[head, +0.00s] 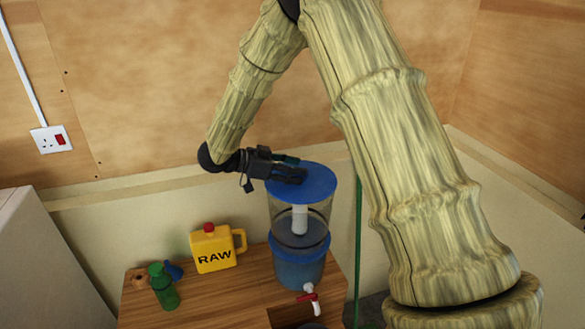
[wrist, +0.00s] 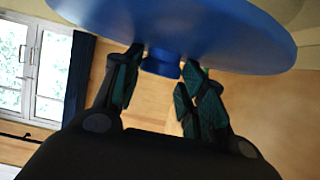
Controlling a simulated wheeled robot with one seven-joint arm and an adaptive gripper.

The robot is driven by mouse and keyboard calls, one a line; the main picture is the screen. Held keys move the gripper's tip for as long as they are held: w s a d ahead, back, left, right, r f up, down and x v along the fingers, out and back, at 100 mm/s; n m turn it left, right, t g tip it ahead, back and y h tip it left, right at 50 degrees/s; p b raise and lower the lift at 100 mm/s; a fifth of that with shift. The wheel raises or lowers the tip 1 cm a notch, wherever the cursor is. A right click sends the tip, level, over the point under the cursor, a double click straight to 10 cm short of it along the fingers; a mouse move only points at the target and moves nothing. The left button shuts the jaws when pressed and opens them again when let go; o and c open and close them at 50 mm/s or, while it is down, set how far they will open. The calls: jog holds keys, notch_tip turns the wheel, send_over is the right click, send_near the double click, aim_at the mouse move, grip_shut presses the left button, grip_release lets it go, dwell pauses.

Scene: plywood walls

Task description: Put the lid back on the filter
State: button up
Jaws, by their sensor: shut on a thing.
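The filter (head: 299,268) stands upright on a wooden worktop, with a clear upper part, a white element inside, a blue lower part and a red-handled tap. The blue round lid (head: 316,182) is at the filter's top; I cannot tell whether it rests on the rim or hovers just above it. My gripper (head: 297,170) reaches over the lid from the left. In the wrist view my gripper (wrist: 161,72) is shut on the small blue knob of the lid (wrist: 215,25). The knob is partly hidden by the fingers.
A yellow jug marked RAW (head: 213,251) stands left of the filter on the worktop (head: 190,310). A green bottle (head: 163,287) and a small blue item (head: 174,271) are further left. The plywood wall (head: 140,90) is close behind.

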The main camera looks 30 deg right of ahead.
jog(key=shift+f, duration=1.6)
jog(key=shift+f, duration=0.25)
jog(key=o, duration=1.2)
jog(key=shift+c, duration=0.2)
jog(key=v, duration=1.2)
jog(key=shift+f, duration=0.1)
